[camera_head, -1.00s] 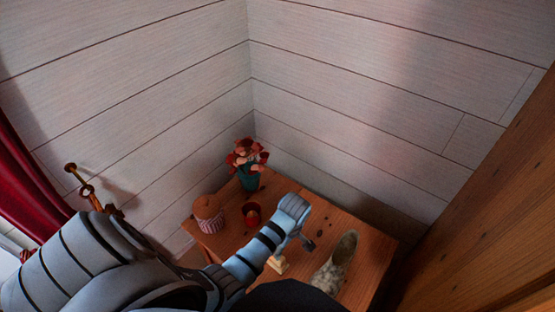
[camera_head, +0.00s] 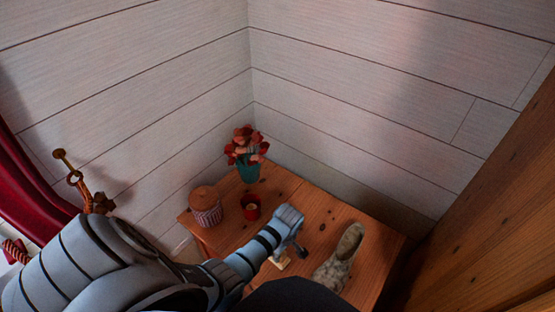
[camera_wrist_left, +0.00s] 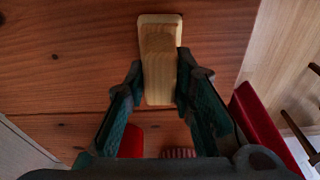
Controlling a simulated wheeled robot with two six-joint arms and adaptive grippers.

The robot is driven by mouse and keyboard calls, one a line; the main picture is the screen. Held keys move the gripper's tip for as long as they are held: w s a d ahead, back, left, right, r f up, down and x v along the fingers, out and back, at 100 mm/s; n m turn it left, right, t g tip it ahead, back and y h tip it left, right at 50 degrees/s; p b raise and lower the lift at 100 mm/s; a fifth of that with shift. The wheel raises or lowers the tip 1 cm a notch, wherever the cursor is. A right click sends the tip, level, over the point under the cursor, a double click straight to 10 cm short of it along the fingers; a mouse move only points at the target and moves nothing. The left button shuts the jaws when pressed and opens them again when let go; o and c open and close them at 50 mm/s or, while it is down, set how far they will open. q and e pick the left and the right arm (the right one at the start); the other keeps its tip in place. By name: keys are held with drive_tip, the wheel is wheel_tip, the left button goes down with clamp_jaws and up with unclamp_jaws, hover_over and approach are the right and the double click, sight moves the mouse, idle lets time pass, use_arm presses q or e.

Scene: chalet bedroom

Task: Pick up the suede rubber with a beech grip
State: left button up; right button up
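The suede rubber with a beech grip (camera_wrist_left: 159,70) is a pale wooden block on the wooden table (camera_head: 322,215). In the head view the rubber (camera_head: 281,264) is partly hidden by my left arm. My left gripper (camera_wrist_left: 160,70) points down at it. Its two fingers lie on either side of the grip, with what look like narrow gaps, so it appears open. Contact is hard to judge. In the head view the left gripper (camera_head: 290,253) is just over the rubber. My right gripper is not in view.
A mottled boot-like object (camera_head: 338,262) stands right of the rubber. A red cup (camera_head: 250,208), a striped pot with a brown lid (camera_head: 206,208) and a vase of red flowers (camera_head: 248,170) stand behind and left. Plank walls close off the back corner.

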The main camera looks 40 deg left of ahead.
use_arm(q)
clamp_jaws()
wheel_tip(320, 180, up, 20)
drive_tip(key=p, duration=0.9)
drive_tip(key=shift+p, duration=0.3)
drive_tip(key=shift+o, duration=0.2)
unclamp_jaws()
drive_tip(key=c, duration=0.3)
